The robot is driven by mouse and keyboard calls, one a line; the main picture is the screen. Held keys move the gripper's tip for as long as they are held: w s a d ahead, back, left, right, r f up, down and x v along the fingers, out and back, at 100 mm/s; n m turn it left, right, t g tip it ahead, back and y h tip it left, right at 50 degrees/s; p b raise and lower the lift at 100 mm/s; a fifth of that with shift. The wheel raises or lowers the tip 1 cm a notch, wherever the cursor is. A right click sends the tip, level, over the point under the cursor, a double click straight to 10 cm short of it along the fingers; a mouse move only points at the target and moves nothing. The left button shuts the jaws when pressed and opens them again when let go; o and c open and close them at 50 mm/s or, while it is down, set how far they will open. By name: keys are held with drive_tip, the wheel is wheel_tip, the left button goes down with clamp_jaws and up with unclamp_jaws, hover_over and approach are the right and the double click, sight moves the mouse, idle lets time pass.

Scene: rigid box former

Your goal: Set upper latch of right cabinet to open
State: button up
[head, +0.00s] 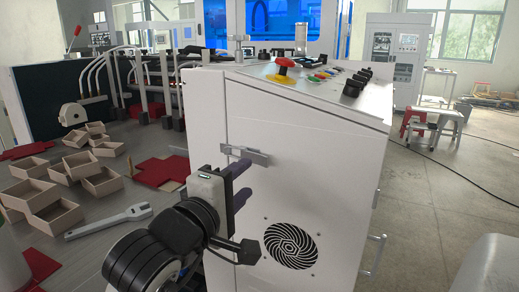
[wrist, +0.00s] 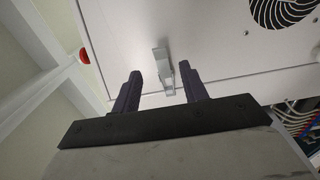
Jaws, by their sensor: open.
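The white cabinet (head: 310,170) stands in front of me, with a sloping control panel on top. Its upper latch (head: 257,156) is a small grey metal piece near the door's left edge, lying roughly level in the head view. In the wrist view the latch (wrist: 163,62) lies between the two fingertips in the picture. My gripper (head: 246,178) is open, with dark purple fingers pointing at the door just below the latch. In the wrist view both fingers (wrist: 159,70) show, with nothing held between them. I cannot tell whether either finger touches the latch.
A round fan grille (head: 290,245) sits low on the door. A red emergency knob (head: 284,65) and buttons are on the panel. Handles (head: 374,250) are on the cabinet's right side. Cardboard boxes (head: 55,215) and a wrench (head: 108,221) lie at left.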

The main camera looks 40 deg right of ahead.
sight(264, 162)
drive_tip(key=shift+r+p+x, duration=0.2)
drive_tip(key=shift+p+x, duration=2.25)
drive_tip(key=shift+p, duration=1.65)
drive_tip(key=shift+f+x, duration=0.1)
drive_tip(key=shift+x, duration=0.6)
drive_tip(key=shift+f+x, duration=0.15)
drive_tip(key=shift+x, duration=0.55)
clamp_jaws()
